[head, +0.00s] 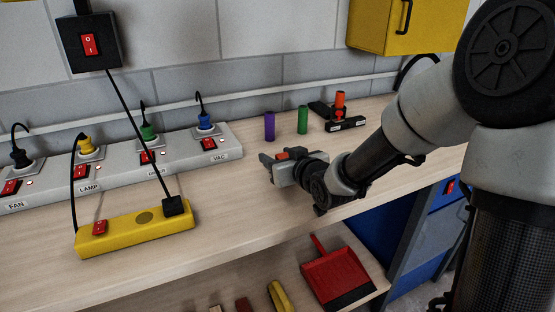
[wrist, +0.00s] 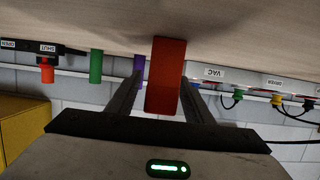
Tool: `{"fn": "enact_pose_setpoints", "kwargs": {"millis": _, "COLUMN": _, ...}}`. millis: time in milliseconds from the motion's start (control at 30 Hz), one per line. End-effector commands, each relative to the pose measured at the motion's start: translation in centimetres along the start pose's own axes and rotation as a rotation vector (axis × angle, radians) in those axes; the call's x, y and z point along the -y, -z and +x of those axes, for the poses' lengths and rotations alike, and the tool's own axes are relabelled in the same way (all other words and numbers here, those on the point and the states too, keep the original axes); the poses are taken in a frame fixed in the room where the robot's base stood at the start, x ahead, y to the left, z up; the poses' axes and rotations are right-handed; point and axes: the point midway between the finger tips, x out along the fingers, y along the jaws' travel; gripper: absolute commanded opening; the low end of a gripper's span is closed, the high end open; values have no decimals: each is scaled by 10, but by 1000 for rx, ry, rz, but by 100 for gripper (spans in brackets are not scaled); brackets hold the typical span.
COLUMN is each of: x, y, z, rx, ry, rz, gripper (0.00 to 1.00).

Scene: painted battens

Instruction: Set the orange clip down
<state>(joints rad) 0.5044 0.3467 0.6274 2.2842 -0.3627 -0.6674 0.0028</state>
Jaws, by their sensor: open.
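The orange clip is a red-orange block, seen in the wrist view (wrist: 166,78) between the two dark fingers of my gripper (wrist: 161,77). There is a visible gap between each finger and the clip, so the fingers are open around it. In the head view my gripper (head: 272,166) is low over the wooden bench, and part of the clip (head: 293,153) shows at its far side. Its lower part is hidden by the gripper, and I cannot tell how it rests on the bench.
Purple (head: 269,126) and green (head: 303,120) cylinders stand behind my gripper, near a black valve piece with an orange cylinder (head: 340,99). A grey socket strip (head: 120,172) and yellow power strip (head: 128,233) lie left. Bench (head: 235,225) in front is clear.

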Motion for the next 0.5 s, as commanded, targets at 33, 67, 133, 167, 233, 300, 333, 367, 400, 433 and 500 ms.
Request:
{"fn": "enact_pose_setpoints", "kwargs": {"millis": 33, "x": 0, "y": -1, "z": -1, "rx": 0, "ry": 0, "rz": 0, "gripper": 47}}
{"fn": "enact_pose_setpoints", "kwargs": {"millis": 67, "x": 0, "y": -1, "z": -1, "rx": 0, "ry": 0, "rz": -1, "gripper": 47}}
{"fn": "enact_pose_setpoints", "kwargs": {"millis": 133, "x": 0, "y": -1, "z": -1, "rx": 0, "ry": 0, "rz": -1, "gripper": 47}}
{"fn": "enact_pose_setpoints", "kwargs": {"millis": 167, "x": 0, "y": -1, "z": -1, "rx": 0, "ry": 0, "rz": -1, "gripper": 47}}
{"fn": "enact_pose_setpoints", "kwargs": {"millis": 233, "x": 0, "y": -1, "z": -1, "rx": 0, "ry": 0, "rz": -1, "gripper": 47}}
{"fn": "enact_pose_setpoints", "kwargs": {"millis": 300, "x": 0, "y": -1, "z": -1, "rx": 0, "ry": 0, "rz": -1, "gripper": 40}}
{"fn": "enact_pose_setpoints", "kwargs": {"millis": 333, "x": 0, "y": -1, "z": -1, "rx": 0, "ry": 0, "rz": -1, "gripper": 35}}
{"fn": "enact_pose_setpoints", "kwargs": {"millis": 367, "x": 0, "y": -1, "z": -1, "rx": 0, "ry": 0, "rz": -1, "gripper": 30}}
{"fn": "enact_pose_setpoints", "kwargs": {"millis": 400, "x": 0, "y": -1, "z": -1, "rx": 0, "ry": 0, "rz": -1, "gripper": 23}}
{"fn": "enact_pose_setpoints", "kwargs": {"millis": 433, "x": 0, "y": -1, "z": -1, "rx": 0, "ry": 0, "rz": -1, "gripper": 18}}
{"fn": "enact_pose_setpoints", "kwargs": {"millis": 500, "x": 0, "y": -1, "z": -1, "rx": 0, "ry": 0, "rz": -1, "gripper": 6}}
